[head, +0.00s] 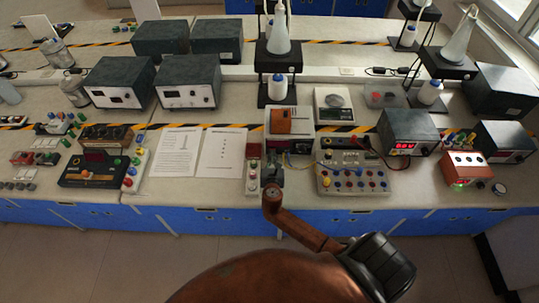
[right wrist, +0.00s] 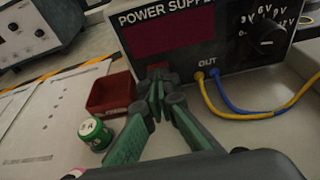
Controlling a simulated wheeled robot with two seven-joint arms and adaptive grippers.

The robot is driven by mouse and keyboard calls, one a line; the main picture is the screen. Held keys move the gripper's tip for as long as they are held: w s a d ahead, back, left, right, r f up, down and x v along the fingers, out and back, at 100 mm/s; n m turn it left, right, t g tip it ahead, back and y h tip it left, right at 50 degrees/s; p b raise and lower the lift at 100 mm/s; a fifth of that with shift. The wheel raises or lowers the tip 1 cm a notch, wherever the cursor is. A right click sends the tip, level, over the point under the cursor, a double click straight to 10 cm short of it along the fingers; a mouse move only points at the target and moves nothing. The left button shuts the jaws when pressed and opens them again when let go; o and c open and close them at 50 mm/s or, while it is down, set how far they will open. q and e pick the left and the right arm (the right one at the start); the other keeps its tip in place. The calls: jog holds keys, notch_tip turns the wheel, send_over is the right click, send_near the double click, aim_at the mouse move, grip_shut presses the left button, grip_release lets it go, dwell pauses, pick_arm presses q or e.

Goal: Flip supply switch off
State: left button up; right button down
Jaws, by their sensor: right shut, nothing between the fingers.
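The power supply (right wrist: 185,42) fills the upper right of the right wrist view. Its wide display is dark red with no lit digits. A small red part, perhaps the supply switch (right wrist: 158,71), shows low on its front, mostly hidden behind my fingertips. In the head view the supply (head: 290,122) stands just beyond my right gripper (head: 271,165). In the right wrist view my right gripper (right wrist: 157,92) is shut and empty, its green fingers together at the supply's lower front. I cannot tell whether they touch the switch. My left gripper is out of view.
Yellow and blue wires (right wrist: 232,113) run right from the supply's OUT sockets. A red tray (right wrist: 110,93) and a green cylinder (right wrist: 95,133) stand left of my fingers. Paper sheets (head: 222,152) lie to the left; a knobbed board (head: 352,168) stands to the right.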

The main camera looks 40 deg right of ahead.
jog(key=shift+s+a, duration=0.1)
jog(key=shift+a, duration=0.05)
jog(key=p+v, duration=0.3)
jog(key=v, duration=0.1)
jog(key=shift+s+a, duration=0.1)
jog(key=r+v, duration=0.1)
jog(key=v, duration=0.8)
jog(key=shift+r, duration=0.1)
